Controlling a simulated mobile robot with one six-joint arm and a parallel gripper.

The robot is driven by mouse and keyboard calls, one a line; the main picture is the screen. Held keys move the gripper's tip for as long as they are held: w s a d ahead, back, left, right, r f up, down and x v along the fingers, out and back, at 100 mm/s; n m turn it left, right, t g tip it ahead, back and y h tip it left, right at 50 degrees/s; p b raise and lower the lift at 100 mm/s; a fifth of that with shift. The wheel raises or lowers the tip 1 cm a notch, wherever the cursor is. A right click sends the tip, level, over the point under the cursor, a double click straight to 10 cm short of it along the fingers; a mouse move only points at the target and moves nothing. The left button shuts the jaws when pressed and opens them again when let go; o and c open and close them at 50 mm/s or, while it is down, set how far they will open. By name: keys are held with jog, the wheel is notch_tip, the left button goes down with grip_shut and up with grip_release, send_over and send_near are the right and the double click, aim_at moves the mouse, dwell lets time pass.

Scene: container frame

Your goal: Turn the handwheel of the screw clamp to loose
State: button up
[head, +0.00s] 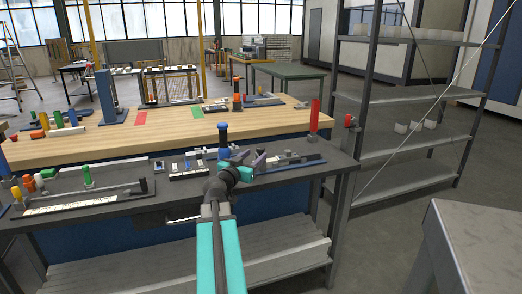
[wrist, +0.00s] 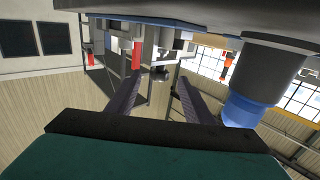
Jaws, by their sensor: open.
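My gripper (head: 250,157) is open and empty, low over the right half of the dark bench. In the wrist view its two dark purple fingers (wrist: 156,80) stand apart. To its right in the head view is a fixture on a blue-edged base (head: 290,162), with a dark bar and small metal parts. In the inverted wrist view, small grey parts and a dark round piece (wrist: 160,72) show beyond the fingertips, apart from them. I cannot tell whether this is the clamp's handwheel. No handwheel shows clearly in either view.
A blue-topped post (head: 223,138) stands close to my gripper; its blue cap looms large in the wrist view (wrist: 245,110). A red post (head: 315,115) stands farther right. Small fixtures (head: 188,167) lie left on the dark bench (head: 150,215). A metal shelf rack (head: 415,142) stands right.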

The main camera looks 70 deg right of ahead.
aim_at(258, 152)
jog(key=shift+s+d+p, duration=0.2)
jog(key=shift+d, duration=1.25)
jog(key=shift+s+d+p, duration=0.15)
jog(key=shift+d, duration=1.25)
jog(key=shift+c, duration=0.2)
